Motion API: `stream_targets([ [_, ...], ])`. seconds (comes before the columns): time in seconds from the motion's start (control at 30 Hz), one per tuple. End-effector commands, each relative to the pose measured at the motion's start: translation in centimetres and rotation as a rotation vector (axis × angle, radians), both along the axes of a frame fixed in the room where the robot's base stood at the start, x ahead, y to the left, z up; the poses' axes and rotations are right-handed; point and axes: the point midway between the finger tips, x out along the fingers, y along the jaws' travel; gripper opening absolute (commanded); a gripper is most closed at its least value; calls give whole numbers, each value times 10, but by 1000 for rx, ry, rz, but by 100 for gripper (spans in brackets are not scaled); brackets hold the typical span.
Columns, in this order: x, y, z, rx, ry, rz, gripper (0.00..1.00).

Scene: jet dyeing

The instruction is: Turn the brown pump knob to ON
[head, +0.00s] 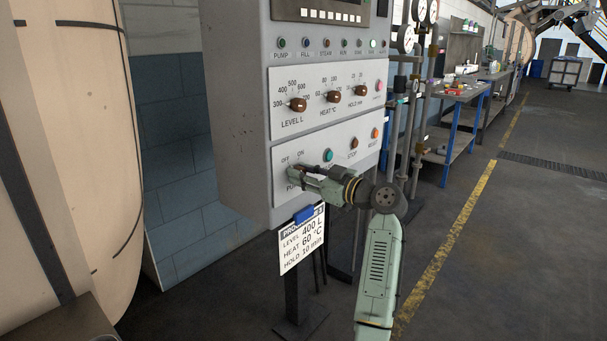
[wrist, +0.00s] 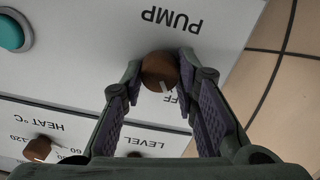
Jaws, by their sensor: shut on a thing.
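The brown pump knob (wrist: 160,72) sits between my gripper's two fingers in the wrist view, where the panel appears upside down. Its white pointer mark faces the OFF side of its scale. The PUMP label shows beside it, and the ON label is hidden there by a finger. My gripper (head: 293,170) is at the lower left of the grey control panel (head: 325,147) in the head view, and it also shows in the wrist view (wrist: 161,76). It is shut on the pump knob. In the head view the gripper mostly covers the knob, with OFF and ON readable above.
Brown LEVEL (head: 298,104), HEAT (head: 333,96) and HOLD (head: 361,90) knobs sit above. A teal button (head: 328,155) and the STOP button (head: 354,143) are right of the gripper. A settings card (head: 302,240) hangs below. Pipes stand right of the panel.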

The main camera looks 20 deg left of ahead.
Motion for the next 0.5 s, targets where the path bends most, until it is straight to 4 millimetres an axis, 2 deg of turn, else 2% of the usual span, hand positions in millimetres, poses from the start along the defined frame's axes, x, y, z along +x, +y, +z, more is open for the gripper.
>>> stream_targets([
  [0.27,0,0,1,42,117,2,0],
  [0.5,1,0,2,113,311,1,0],
])
